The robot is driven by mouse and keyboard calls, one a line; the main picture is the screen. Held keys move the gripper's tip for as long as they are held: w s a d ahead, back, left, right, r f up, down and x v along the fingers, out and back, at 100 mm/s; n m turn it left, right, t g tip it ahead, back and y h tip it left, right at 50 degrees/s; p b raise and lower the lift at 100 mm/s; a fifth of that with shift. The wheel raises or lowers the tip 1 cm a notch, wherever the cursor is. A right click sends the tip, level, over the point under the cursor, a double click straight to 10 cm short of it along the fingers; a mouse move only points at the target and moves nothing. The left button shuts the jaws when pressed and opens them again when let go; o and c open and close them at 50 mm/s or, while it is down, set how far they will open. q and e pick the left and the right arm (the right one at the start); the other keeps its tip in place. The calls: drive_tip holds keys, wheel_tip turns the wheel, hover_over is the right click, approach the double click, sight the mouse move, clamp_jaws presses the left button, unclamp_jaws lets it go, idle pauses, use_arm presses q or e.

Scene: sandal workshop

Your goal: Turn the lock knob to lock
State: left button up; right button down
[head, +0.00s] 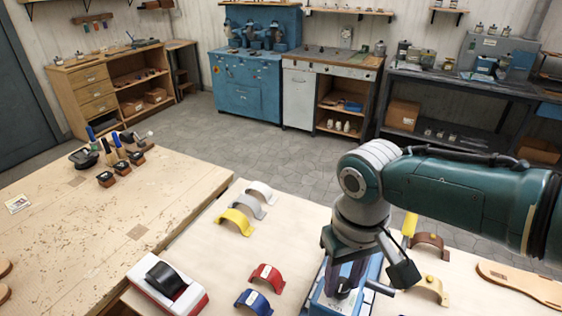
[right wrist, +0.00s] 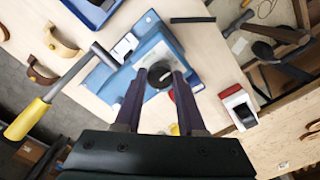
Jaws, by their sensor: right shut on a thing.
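The lock knob (right wrist: 159,75) is a round black knob on a blue press-like device (right wrist: 101,76) in the right wrist view. My right gripper (right wrist: 161,78) points down at it, with a finger on each side, shut on the knob. In the head view the blue device (head: 318,303) is mostly hidden behind my right gripper (head: 343,290). A grey lever with a yellow grip (right wrist: 28,119) extends from the device; the yellow grip also shows in the head view (head: 409,225). My left gripper is in neither view.
Red (head: 267,277), blue (head: 253,302), yellow (head: 235,221), grey and white curved straps lie left of the device. A red-white tape dispenser (head: 192,302) stands at the bench's front left.

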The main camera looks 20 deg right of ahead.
sight(342, 284)
drive_tip(key=c, duration=0.5)
unclamp_jaws()
wheel_tip(342, 284, up, 10)
drive_tip(key=p, duration=0.1)
drive_tip(key=shift+a, duration=0.1)
idle(0.4)
drive_tip(key=s+a+r+n+t+y+p, duration=0.1)
drive_tip(key=s+a+r+p, duration=0.1)
drive_tip(key=s+a+p, duration=0.15)
drive_tip(key=s+a+r+n+p, duration=0.1)
drive_tip(key=s+a+r+p, duration=0.1)
drive_tip(key=s, duration=0.2)
drive_tip(key=s+d+r+n+t+p, duration=0.1)
drive_tip(key=s+d+r+t+p, duration=0.1)
drive_tip(key=s+r, duration=0.6)
drive_tip(key=shift+s+d+r+t+h+p, duration=0.3)
drive_tip(key=shift+d+r+h+p, duration=0.15)
drive_tip(key=shift+d+p, duration=0.25)
